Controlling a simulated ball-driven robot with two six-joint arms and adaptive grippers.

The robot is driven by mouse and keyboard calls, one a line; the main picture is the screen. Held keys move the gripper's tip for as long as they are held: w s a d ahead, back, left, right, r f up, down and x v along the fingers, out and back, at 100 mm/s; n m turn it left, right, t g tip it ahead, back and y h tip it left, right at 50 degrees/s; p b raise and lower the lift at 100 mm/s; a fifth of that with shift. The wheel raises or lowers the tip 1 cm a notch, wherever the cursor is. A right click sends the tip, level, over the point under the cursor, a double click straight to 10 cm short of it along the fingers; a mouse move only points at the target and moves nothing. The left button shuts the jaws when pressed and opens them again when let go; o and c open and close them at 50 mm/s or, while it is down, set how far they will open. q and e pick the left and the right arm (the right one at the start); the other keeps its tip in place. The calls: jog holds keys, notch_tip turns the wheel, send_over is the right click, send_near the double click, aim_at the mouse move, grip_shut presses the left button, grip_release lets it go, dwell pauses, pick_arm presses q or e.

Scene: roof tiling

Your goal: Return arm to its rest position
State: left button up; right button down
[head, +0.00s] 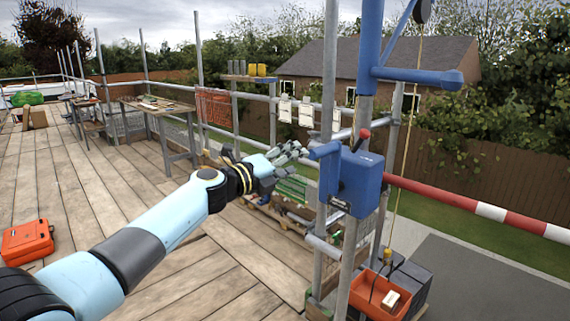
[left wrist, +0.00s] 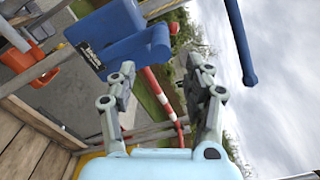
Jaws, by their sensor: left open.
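My left arm reaches in from the lower left of the head view. Its gripper (head: 288,153) is close to the left side of a blue hoist box (head: 358,180) with a red-tipped lever (head: 365,134). In the left wrist view my left gripper (left wrist: 164,82) has its two fingers spread apart with nothing between them. The blue box (left wrist: 105,35) shows beyond the fingers at the upper left there. Whether the gripper touches the box cannot be told. My right gripper is in neither view.
A red and white barrier pole (head: 470,206) runs right from the hoist post. An orange tub (head: 368,305) hangs or stands below it. A workbench (head: 155,106) stands along the railing. An orange case (head: 27,242) lies on the plank deck, whose middle is clear.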

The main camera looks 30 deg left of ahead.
pick_arm(q)
jog(key=shift+v, duration=0.95)
jog(key=s+f+m+g+y+b, duration=0.1)
jog(key=s+f+g+b, duration=0.3)
jog(key=f, duration=0.7)
jog(key=s+f+m+t+b, duration=0.1)
jog(key=s+f, duration=0.4)
jog(key=f, duration=0.6)
jog(key=s+f+g+y+b, duration=0.1)
jog(key=s+f+g+b, duration=0.3)
jog(key=f, duration=0.8)
jog(key=s+f+m+g+y+b, duration=0.25)
jog(key=s+f+m, duration=0.75)
jog(key=s+f, duration=1)
jog(key=s+f+m+g+b, duration=0.1)
jog(key=s+f+m, duration=0.4)
jog(key=s+m, duration=0.5)
jog(key=s+a+f+m+g+y+b, duration=0.1)
jog(key=s+f+m+g, duration=0.2)
jog(key=s+m, duration=0.7)
jog(key=s+f+m+g+y+b, duration=0.1)
jog(key=s+f+m+g+b, duration=0.1)
jog(key=s+f+m, duration=0.6)
jog(key=s+m, duration=0.2)
jog(key=m, duration=0.3)
jog(key=shift+s+a+g, duration=0.25)
jog(key=shift+g, duration=0.1)
